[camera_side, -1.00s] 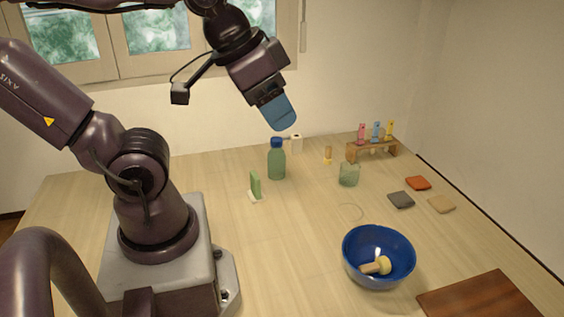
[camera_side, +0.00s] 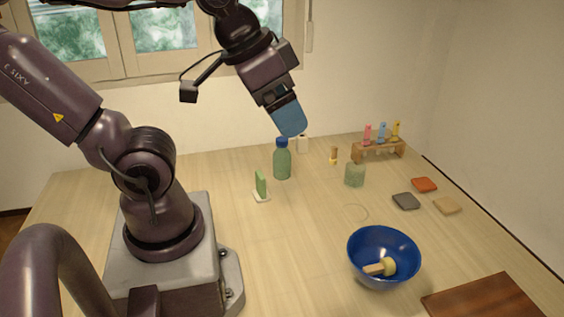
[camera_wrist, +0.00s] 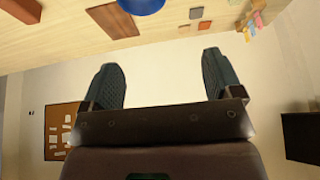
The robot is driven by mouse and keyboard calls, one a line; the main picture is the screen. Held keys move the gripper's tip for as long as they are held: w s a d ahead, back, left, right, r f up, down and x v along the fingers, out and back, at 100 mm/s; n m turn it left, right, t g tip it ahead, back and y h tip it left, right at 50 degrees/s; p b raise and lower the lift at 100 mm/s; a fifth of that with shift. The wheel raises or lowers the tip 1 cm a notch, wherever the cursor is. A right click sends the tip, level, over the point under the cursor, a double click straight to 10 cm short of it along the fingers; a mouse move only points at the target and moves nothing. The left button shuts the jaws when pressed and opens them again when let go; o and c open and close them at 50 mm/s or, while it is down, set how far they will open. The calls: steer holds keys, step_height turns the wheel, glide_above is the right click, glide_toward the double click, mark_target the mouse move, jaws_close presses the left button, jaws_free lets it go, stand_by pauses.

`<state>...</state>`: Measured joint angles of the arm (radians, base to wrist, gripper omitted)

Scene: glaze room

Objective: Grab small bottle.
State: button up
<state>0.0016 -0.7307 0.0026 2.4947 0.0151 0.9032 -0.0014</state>
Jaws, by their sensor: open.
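A green bottle with a blue cap (camera_side: 282,162) stands upright on the table in the side view. It is the clearest bottle here. A much smaller brown and yellow item (camera_side: 333,156) stands to its right; it is too small to tell whether it is a bottle. My gripper (camera_side: 291,128) has blue-grey fingers and hangs tilted down near the bottle's cap in the picture; I cannot tell the gap in depth. In the wrist view my gripper (camera_wrist: 160,62) is open and empty, with no bottle in sight.
A green sponge-like block (camera_side: 261,184), a pale green glass jar (camera_side: 355,175), a white item (camera_side: 302,144) and a rack of coloured tubes (camera_side: 378,150) stand around. A blue bowl (camera_side: 358,262) holding a wooden tool, several flat tiles (camera_side: 406,201) and a brown board (camera_side: 485,298) lie to the right.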

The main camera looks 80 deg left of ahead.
steer(key=w+a+f+m+g+y, duration=0.2)
steer(key=w+a+f+g+y, duration=0.2)
steer(key=a+f+g, duration=0.3)
steer(key=m+t+y, duration=0.2)
steer(key=m+y, duration=1.2)
steer(key=m, duration=0.2)
glide_toward(284, 163)
steer(key=shift+s+d+f, duration=0.15)
steer(key=shift+s+d, duration=0.05)
steer(key=shift+d, duration=0.2)
steer(key=shift+a+f, duration=0.15)
steer(key=shift+a, duration=0.1)
steer(key=a, duration=0.6)
steer(key=shift+a, duration=0.35)
steer(key=shift+w+a, duration=0.2)
steer(key=shift+a, duration=1.25)
steer(key=shift+w+a, duration=0.15)
steer(key=shift+a, duration=1.3)
steer(key=c, duration=1.1)
steer(key=shift+o, duration=0.2)
steer(key=shift+r, duration=0.2)
